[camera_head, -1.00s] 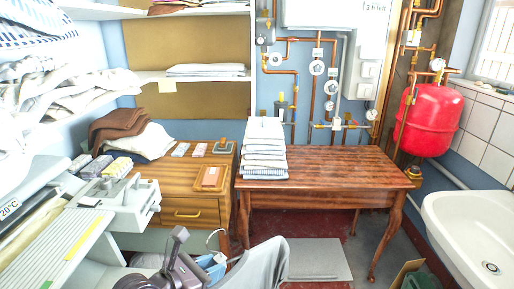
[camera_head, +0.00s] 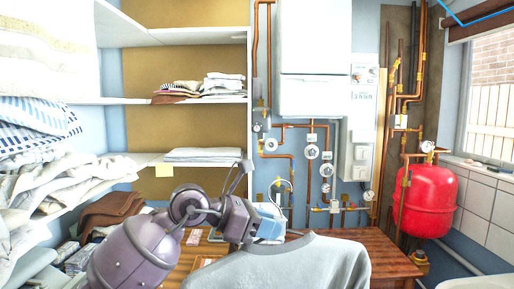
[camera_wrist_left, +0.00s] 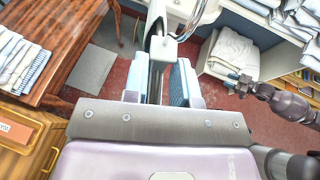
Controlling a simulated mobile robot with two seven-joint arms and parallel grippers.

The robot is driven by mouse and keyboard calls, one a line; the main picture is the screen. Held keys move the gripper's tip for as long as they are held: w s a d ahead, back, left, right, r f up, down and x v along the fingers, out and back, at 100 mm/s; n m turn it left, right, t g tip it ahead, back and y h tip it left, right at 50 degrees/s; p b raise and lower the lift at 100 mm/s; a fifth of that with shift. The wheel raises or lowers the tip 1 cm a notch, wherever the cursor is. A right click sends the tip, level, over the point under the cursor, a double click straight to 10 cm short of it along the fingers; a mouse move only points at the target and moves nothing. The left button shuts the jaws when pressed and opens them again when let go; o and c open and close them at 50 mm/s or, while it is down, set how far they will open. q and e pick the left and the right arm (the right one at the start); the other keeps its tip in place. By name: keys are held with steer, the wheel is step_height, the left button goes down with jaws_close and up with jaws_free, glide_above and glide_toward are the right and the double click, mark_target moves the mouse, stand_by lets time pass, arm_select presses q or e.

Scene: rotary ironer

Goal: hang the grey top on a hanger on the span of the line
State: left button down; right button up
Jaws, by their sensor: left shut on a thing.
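The grey top (camera_head: 290,264) hangs in the lower middle of the head view, its neckline and shoulders showing and its lower part cut off by the frame. My left gripper (camera_head: 268,222) is just above the neckline, shut on the hanger, whose thin hook (camera_head: 288,184) rises over the fingers. In the left wrist view, the hanger's hook (camera_wrist_left: 201,18) stands beyond the two blue-grey fingers (camera_wrist_left: 162,88). A blue line (camera_head: 480,18) crosses the upper right corner of the head view, well apart from the hanger. My right gripper (camera_wrist_left: 243,86) is small in the wrist view; its jaws are unclear.
The wooden table (camera_head: 385,258) lies behind the top. Shelves with folded laundry (camera_head: 200,155) stand at left and back. Copper pipes, a white boiler (camera_head: 315,45) and a red tank (camera_head: 425,200) fill the back wall. A window (camera_head: 490,110) is at right.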

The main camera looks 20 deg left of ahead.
arm_select(q)
steer(key=s+r+m+g+p, duration=0.1)
steer(key=s+r, duration=0.3)
steer(key=r, duration=1.5)
steer(key=s+r+m+g+h+p, duration=0.1)
steer(key=s+r+m+g+p, duration=0.1)
steer(key=r, duration=1.8)
steer(key=shift+s+r+p, duration=0.2)
steer(key=shift+s+p, duration=0.6)
steer(key=shift+s, duration=0.25)
steer(key=w+d, duration=0.3)
steer(key=d, duration=0.8)
steer(key=w+d+p, duration=0.1)
steer(key=w+d, duration=0.2)
steer(key=d, duration=0.8)
steer(key=w+d+p, duration=0.1)
steer(key=w+d, duration=0.1)
steer(key=d, duration=0.8)
steer(key=shift+w+d, duration=0.4)
